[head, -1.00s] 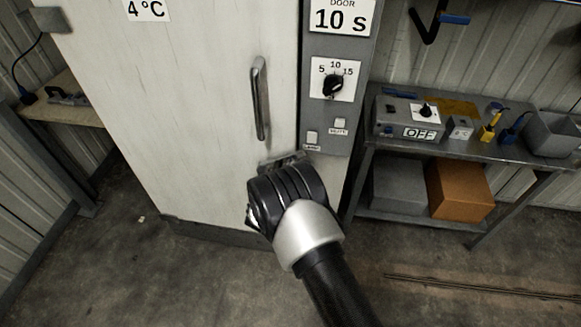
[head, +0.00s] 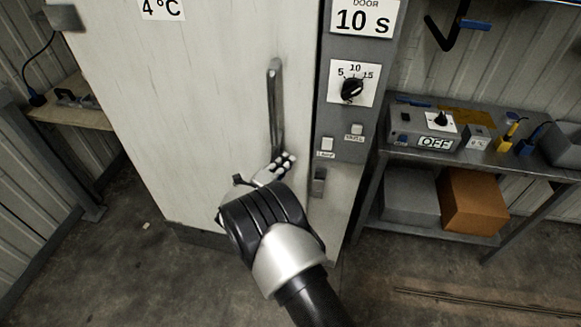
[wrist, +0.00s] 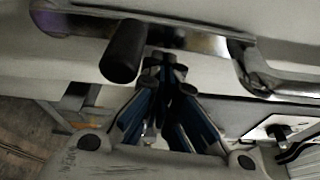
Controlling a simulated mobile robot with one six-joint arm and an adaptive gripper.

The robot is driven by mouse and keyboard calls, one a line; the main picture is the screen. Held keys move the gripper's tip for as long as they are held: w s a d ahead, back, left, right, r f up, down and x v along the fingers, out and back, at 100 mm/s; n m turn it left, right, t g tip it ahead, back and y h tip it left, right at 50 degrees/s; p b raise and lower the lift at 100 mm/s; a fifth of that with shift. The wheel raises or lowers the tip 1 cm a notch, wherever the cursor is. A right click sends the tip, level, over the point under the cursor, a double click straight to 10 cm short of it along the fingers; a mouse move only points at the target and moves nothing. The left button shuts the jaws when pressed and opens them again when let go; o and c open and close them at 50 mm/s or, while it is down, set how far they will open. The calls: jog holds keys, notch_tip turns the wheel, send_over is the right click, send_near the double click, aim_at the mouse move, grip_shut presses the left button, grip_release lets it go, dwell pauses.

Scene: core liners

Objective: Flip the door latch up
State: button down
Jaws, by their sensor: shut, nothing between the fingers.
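The white cabinet door (head: 190,110) fills the middle of the head view, with a long upright metal handle (head: 275,105). My gripper (head: 283,162) is in front of the door at the handle's lower end, and its body hides part of the door there. A small grey metal fitting (head: 318,182) sits below the lamp button. In the wrist view, a metal bar (wrist: 185,38) with a black knob (wrist: 124,50), seemingly the latch, lies just beyond my fingertips (wrist: 165,65). The fingers are shut and empty, close beside the knob; contact cannot be told.
A grey control panel (head: 352,120) with a dial (head: 352,88) is right of the door. A metal bench (head: 480,158) with a switch box marked OFF (head: 425,128) stands further right. A wooden shelf (head: 70,115) is at the left. The floor in front is open.

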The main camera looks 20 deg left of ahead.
jog(key=shift+a+r, duration=0.2)
jog(key=shift+a, duration=0.15)
jog(key=shift+s+a+r, duration=0.1)
jog(key=shift+a, duration=0.05)
dwell(0.3)
